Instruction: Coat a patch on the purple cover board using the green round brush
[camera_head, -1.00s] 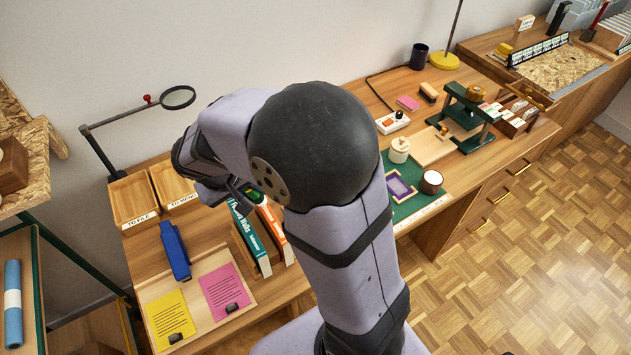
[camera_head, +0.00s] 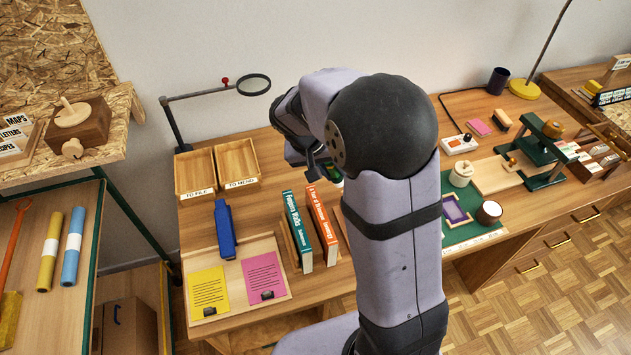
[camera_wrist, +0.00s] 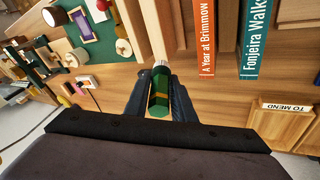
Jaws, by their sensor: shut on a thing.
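My gripper (camera_wrist: 161,88) is shut on the green round brush (camera_wrist: 158,104), seen between the fingers in the wrist view. In the head view my gripper (camera_head: 322,168) is partly hidden by my arm, with a bit of green below it, above the desk behind the upright books. The purple cover board (camera_head: 455,210) lies on a green mat (camera_head: 474,230) to the right, well apart from my gripper. The board also shows at the upper left of the wrist view (camera_wrist: 81,22). The brush tip is hard to make out.
A pale pot (camera_head: 461,174) and a brown round container (camera_head: 489,212) stand beside the board. A green press (camera_head: 541,160) stands farther right. Upright books (camera_head: 298,232), a blue object (camera_head: 225,230) and wooden trays (camera_head: 196,172) are to the left. A magnifier arm (camera_head: 205,95) rises behind the trays.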

